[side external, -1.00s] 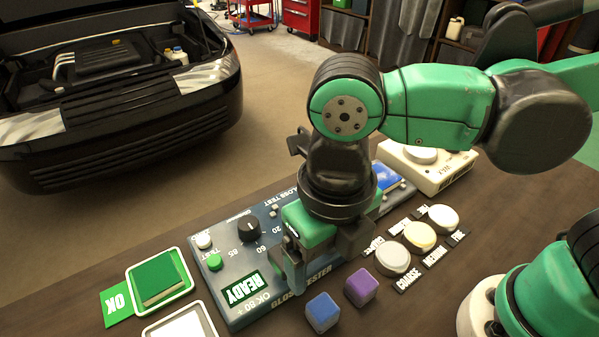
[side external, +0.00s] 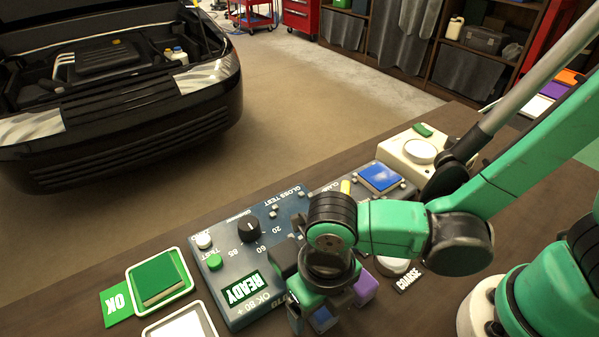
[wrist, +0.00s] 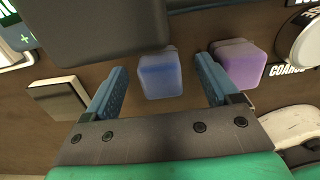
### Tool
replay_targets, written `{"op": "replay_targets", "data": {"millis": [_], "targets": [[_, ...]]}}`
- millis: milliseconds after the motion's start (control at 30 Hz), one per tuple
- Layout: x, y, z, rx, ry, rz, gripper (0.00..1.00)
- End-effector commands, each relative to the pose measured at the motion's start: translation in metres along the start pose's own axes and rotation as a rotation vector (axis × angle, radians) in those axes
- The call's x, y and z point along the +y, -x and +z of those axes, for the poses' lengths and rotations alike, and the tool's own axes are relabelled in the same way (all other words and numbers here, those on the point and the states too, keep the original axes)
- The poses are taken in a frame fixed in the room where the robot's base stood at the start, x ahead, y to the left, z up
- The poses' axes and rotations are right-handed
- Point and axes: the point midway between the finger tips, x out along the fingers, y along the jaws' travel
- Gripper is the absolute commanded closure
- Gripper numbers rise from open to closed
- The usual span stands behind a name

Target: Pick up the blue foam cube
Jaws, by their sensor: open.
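The blue foam cube (wrist: 160,76) sits on the table between the two spread fingers of my gripper (wrist: 160,92) in the wrist view. There is a gap on each side of it. In the side external view the cube (side external: 322,318) is partly hidden by my gripper (side external: 318,312), which is over it, low and pointing down. My gripper is open and holds nothing. The purple cube (wrist: 238,64) stands just outside the right finger in the wrist view. It also shows beside my gripper in the side external view (side external: 365,288).
The gloss tester panel (side external: 228,262) lies beside my gripper. A tray with a green pad (side external: 160,278) and a second tray (side external: 183,325) stand at the left. A round pad (side external: 398,266) and a cream device (side external: 425,155) lie to the right.

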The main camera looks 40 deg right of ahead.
Motion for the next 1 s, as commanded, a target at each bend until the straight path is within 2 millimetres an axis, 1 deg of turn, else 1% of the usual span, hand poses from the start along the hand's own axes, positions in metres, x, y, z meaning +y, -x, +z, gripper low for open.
{"op": "replay_targets", "data": {"millis": [100, 333, 367, 400, 467, 500, 567, 600, 633, 1000], "targets": [[-0.0001, -0.003, -0.0001, 0.0, 0.0, 0.0, 0.18], [-0.0002, -0.0032, -0.0002, 0.0, 0.0, 0.0, 0.18], [-0.0002, -0.0032, -0.0002, 0.0, 0.0, 0.0, 0.24], [-0.0002, -0.0032, -0.0002, 0.0, 0.0, 0.0, 0.35], [-0.0002, -0.0032, -0.0002, 0.0, 0.0, 0.0, 0.53], [-0.0002, -0.0031, -0.0002, 0.0, 0.0, 0.0, 0.64], [-0.0002, -0.0031, -0.0002, 0.0, 0.0, 0.0, 0.81], [-0.0002, -0.0031, -0.0002, 0.0, 0.0, 0.0, 0.92], [-0.0002, -0.0031, -0.0002, 0.0, 0.0, 0.0, 1.0], [-0.0001, -0.0005, -0.0001, 0.0, 0.0, 0.0, 1.0]]}}
